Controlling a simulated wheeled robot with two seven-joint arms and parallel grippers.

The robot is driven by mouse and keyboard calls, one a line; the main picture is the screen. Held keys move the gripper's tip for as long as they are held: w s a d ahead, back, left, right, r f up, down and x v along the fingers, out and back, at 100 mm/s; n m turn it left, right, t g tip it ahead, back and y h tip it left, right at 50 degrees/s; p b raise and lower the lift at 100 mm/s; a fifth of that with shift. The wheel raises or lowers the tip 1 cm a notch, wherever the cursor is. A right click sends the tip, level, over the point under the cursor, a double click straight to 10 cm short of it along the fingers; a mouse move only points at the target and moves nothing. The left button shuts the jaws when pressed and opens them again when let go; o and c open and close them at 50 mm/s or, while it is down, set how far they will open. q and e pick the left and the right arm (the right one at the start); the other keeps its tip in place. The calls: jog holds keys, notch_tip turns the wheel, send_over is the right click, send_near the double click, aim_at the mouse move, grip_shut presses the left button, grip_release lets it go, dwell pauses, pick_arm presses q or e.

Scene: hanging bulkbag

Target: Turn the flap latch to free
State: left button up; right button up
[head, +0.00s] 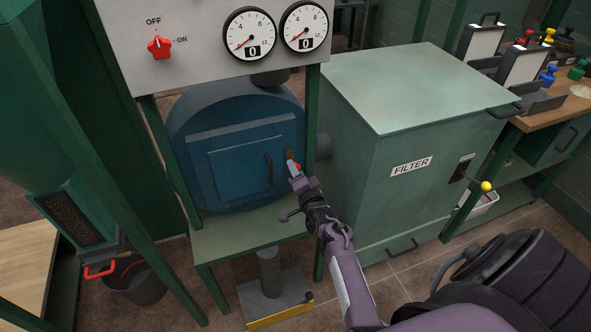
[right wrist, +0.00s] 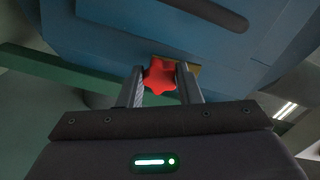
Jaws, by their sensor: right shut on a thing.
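The flap latch is a small red star-shaped knob (right wrist: 160,75) on the blue machine's front, beside the flap's right edge. A brass-coloured plate (right wrist: 190,69) shows behind the knob. The blue flap (head: 238,168) looks shut, with a dark vertical handle (head: 269,170). My left gripper is not in view.
A grey panel (head: 200,40) with a red OFF/ON switch (head: 159,47) and two gauges (head: 249,34) hangs above. A green FILTER cabinet (head: 410,130) with a yellow-knobbed lever (head: 486,186) stands right. A pedal stand (head: 270,275) is on the floor below.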

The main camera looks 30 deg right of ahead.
jog(key=shift+m, duration=0.6)
jog(key=o, duration=1)
jog(key=p+v, duration=0.5)
jog(key=v, duration=0.2)
jog(key=shift+s+a, duration=0.1)
jog(key=shift+s, duration=0.3)
